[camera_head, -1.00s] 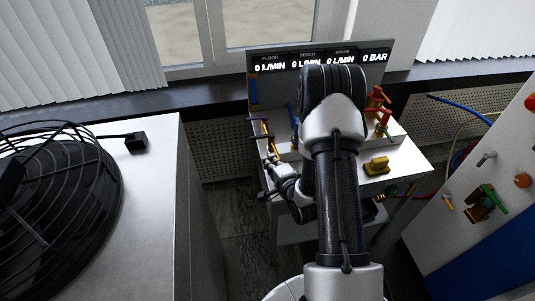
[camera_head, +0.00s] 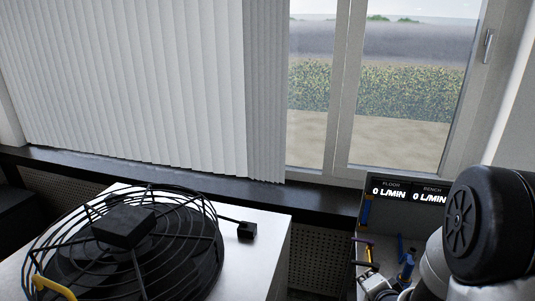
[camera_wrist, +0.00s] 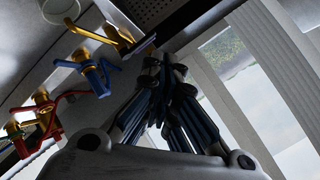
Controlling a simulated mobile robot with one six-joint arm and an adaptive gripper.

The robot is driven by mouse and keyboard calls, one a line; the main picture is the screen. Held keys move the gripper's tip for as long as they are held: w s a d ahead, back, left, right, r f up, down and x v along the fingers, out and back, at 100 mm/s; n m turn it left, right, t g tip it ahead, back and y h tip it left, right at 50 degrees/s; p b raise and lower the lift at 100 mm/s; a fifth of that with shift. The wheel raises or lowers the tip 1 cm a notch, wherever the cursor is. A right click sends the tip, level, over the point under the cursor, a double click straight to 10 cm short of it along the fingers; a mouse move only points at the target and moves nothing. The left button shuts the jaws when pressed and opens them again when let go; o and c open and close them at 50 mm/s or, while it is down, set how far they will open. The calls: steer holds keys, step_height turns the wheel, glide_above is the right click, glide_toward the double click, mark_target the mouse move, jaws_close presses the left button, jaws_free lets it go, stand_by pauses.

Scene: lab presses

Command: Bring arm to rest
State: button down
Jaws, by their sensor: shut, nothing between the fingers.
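My arm (camera_head: 480,225) is at the lower right of the head view, cut off by the frame edge. My gripper (camera_wrist: 165,68) shows in the wrist view with its dark fingers together and nothing between them. In the head view only a small part of the gripper end shows at the bottom, beside the bench. In the wrist view the fingertips are near a yellow-handled valve (camera_wrist: 104,36), but I cannot tell the gap. A blue-handled valve (camera_wrist: 94,76) and a red-handled valve (camera_wrist: 42,114) are to their left.
The display panel (camera_head: 408,190) reads 0 L/MIN for floor and bench. A caged black fan (camera_head: 130,245) is on a white cabinet (camera_head: 268,228) at the lower left. A dark sill (camera_head: 200,178) runs below the window (camera_head: 410,100) and blinds (camera_head: 120,80).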

steer(key=s+a+r+n+g, duration=0.25)
steer(key=s+r+n, duration=0.2)
steer(key=r, duration=0.35)
steer(key=s+a+r+n+g, duration=0.2)
steer(key=s+a+r+n, duration=0.2)
steer(key=s, duration=0.7)
steer(key=s+a+r+n+g+y, duration=0.1)
steer(key=s+a, duration=0.5)
steer(key=s, duration=0.6)
step_height(320, 180, up, 4)
steer(key=n+g, duration=0.1)
steer(key=n, duration=0.1)
steer(key=shift+a+f+n, duration=0.15)
steer(key=shift+a+n, duration=0.05)
steer(key=shift+n, duration=0.15)
steer(key=shift+s+d, duration=0.1)
steer(key=shift+d, duration=0.05)
